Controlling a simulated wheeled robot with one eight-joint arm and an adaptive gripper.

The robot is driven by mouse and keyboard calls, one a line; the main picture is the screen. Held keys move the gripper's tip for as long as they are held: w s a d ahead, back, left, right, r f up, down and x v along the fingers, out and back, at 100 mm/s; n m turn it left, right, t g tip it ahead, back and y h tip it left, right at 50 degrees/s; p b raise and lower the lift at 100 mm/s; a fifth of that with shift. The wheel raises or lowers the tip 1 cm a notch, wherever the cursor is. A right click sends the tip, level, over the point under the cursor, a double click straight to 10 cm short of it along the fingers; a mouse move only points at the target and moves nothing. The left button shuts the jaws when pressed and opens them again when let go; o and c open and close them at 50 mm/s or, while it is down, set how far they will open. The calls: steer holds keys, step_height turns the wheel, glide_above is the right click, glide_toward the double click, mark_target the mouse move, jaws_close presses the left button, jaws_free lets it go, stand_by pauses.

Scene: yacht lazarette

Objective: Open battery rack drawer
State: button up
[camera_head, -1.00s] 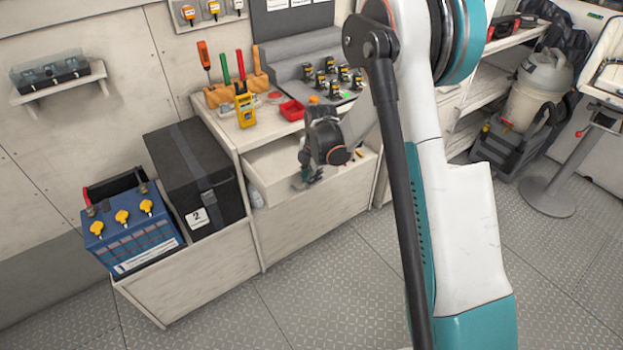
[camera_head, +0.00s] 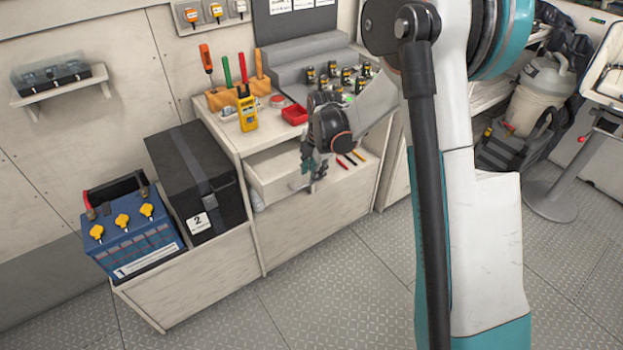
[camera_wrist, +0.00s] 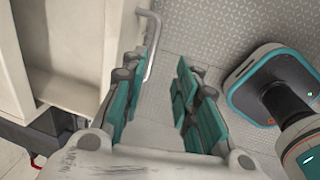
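The battery rack is a pale wooden cabinet with a low bay (camera_head: 195,275) at the left. Its drawer (camera_head: 275,188) stands pulled out under the worktop in the head view, showing a pale inside. In the wrist view the drawer (camera_wrist: 75,50) is at upper left, with a grey bar handle (camera_wrist: 152,48) on its front. My gripper (camera_head: 318,170) is at the drawer's front. In the wrist view its teal-padded fingers (camera_wrist: 160,85) are spread apart, with the handle near the left finger. I cannot tell whether they touch. Nothing is held.
A blue battery (camera_head: 130,235) and a black battery box (camera_head: 195,175) sit in the bay. Screwdrivers, a yellow meter (camera_head: 247,112) and a red tray (camera_head: 294,115) are on the worktop. The floor (camera_head: 330,285) before the cabinet is clear. A vacuum (camera_head: 540,95) stands at right.

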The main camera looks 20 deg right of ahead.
step_height(320, 180, up, 6)
steer(key=s, duration=0.1)
steer(key=shift+d+r, duration=0.15)
steer(key=shift+r, duration=0.05)
steer(key=w+f+m+p, duration=0.1)
steer(key=f+m, duration=0.3)
steer(key=m, duration=0.8)
steer(key=w+f+m, duration=0.1)
steer(key=f+m, duration=0.3)
steer(key=m, duration=0.8)
steer(key=w+f+m+p, duration=0.1)
steer(key=f+m, duration=0.2)
steer(key=m, duration=0.9)
steer(key=shift+w+a+f+p, duration=0.1)
steer(key=shift+a+f+p, duration=0.2)
steer(key=shift+a+f, duration=0.1)
